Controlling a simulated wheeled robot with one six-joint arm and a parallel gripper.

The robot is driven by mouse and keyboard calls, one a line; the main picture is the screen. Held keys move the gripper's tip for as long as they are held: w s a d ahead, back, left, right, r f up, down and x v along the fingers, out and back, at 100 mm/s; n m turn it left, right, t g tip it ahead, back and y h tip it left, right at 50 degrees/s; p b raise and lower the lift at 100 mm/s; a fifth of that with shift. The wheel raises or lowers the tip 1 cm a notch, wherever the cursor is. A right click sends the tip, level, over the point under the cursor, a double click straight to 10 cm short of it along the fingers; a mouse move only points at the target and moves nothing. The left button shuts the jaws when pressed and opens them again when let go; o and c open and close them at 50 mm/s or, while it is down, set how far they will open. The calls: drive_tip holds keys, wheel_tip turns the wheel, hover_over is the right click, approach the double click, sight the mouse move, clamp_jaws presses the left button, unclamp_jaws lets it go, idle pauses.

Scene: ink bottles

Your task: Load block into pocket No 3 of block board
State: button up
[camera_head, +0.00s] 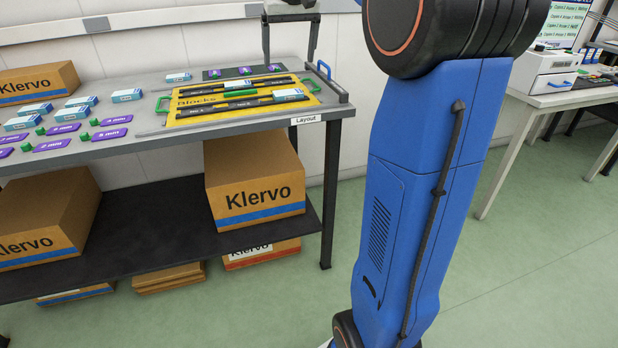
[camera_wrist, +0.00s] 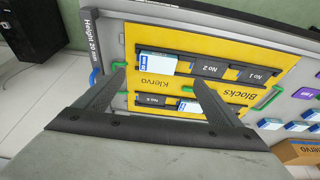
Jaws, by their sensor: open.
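The yellow block board (camera_head: 190,112) lies on the table near its right end; it also shows in the wrist view (camera_wrist: 205,42), with two dark rails of pockets. A white-and-blue block (camera_wrist: 157,63) sits at the end of one rail, beside pocket No 2 (camera_wrist: 207,69), covering the label there. The same block (camera_head: 290,94) shows at the near right of the board. Another white-and-blue block (camera_wrist: 188,106) shows at the other rail, partly hidden by a finger. My gripper (camera_wrist: 160,78) is open, empty between its fingers, and above the board; its fingers show in the head view (camera_head: 289,60).
Several small white-and-blue boxes (camera_head: 127,95) and purple labels (camera_head: 67,145) with green pieces lie on the table left of the board. Green handles (camera_head: 163,104) stand at the board's edges. A blue handle (camera_head: 323,69) is at the table's right end.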

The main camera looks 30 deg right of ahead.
drive_tip(key=s+a+f+n, duration=0.1)
drive_tip(key=s+a+f, duration=0.2)
drive_tip(key=s+a, duration=0.55)
drive_tip(key=s+a+f+n, duration=0.1)
drive_tip(key=s+a+f, duration=0.3)
drive_tip(key=s+f, duration=0.6)
drive_tip(key=s+a+f+n+t+y, duration=0.1)
drive_tip(key=s+a+f, duration=0.3)
drive_tip(key=s+f, duration=0.6)
drive_tip(key=s, duration=0.7)
drive_tip(key=shift+a+f+t, duration=0.25)
drive_tip(key=shift+f+t, duration=0.05)
drive_tip(key=shift+f, duration=0.05)
